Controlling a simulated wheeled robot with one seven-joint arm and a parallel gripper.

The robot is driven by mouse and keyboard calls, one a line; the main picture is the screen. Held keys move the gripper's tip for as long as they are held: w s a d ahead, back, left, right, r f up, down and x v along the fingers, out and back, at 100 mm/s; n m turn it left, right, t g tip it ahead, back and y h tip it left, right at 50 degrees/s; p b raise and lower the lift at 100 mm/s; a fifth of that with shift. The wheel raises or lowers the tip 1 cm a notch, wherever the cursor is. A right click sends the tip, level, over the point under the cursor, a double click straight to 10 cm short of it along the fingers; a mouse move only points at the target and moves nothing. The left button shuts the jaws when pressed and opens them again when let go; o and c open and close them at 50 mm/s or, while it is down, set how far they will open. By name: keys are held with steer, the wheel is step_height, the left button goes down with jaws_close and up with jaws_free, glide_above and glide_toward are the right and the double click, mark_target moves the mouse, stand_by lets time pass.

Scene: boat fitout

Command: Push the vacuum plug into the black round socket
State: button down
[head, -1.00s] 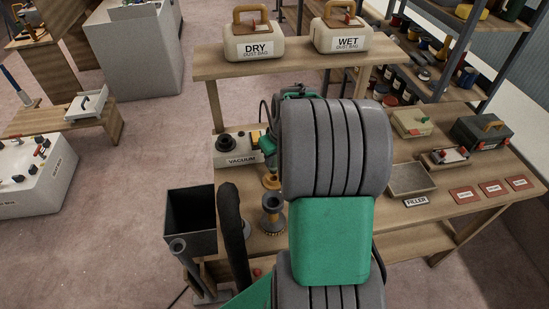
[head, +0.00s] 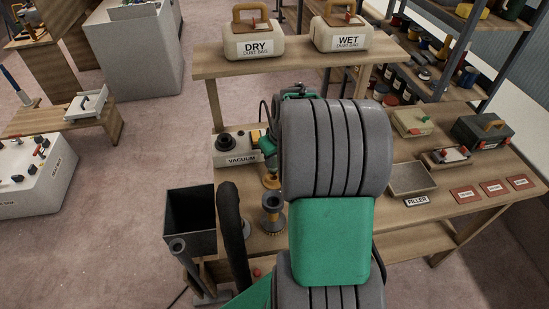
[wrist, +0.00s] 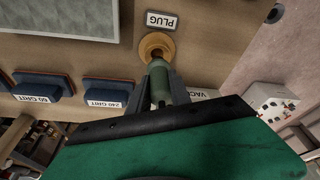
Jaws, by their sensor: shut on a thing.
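The grey-green vacuum plug (wrist: 159,78) is between the fingers of my gripper (wrist: 161,92), which is shut on it. The plug's far end overlaps the round wooden holder (wrist: 156,45) beside the PLUG label; I cannot tell whether it sits in it or just above. In the head view the holder (head: 271,182) stands right of and in front of the vacuum box (head: 240,158). The black round socket (head: 225,143) is on the left part of that box's top and looks empty. My arm hides part of the bench; in the wrist view the socket is hidden.
A dark open bin (head: 190,220), a black hose (head: 231,225) and a grey flared stand (head: 273,212) are at the bench's front left. A shelf with the DRY (head: 255,40) and WET (head: 341,35) dust bags is above. Sanding blocks (wrist: 105,92) lie near the holder.

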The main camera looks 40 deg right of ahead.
mark_target(274, 166)
steer(key=shift+f+b, duration=1.35)
steer(key=shift+f, duration=0.5)
steer(key=shift+r, duration=0.1)
steer(key=c, duration=1.1)
jaws_free()
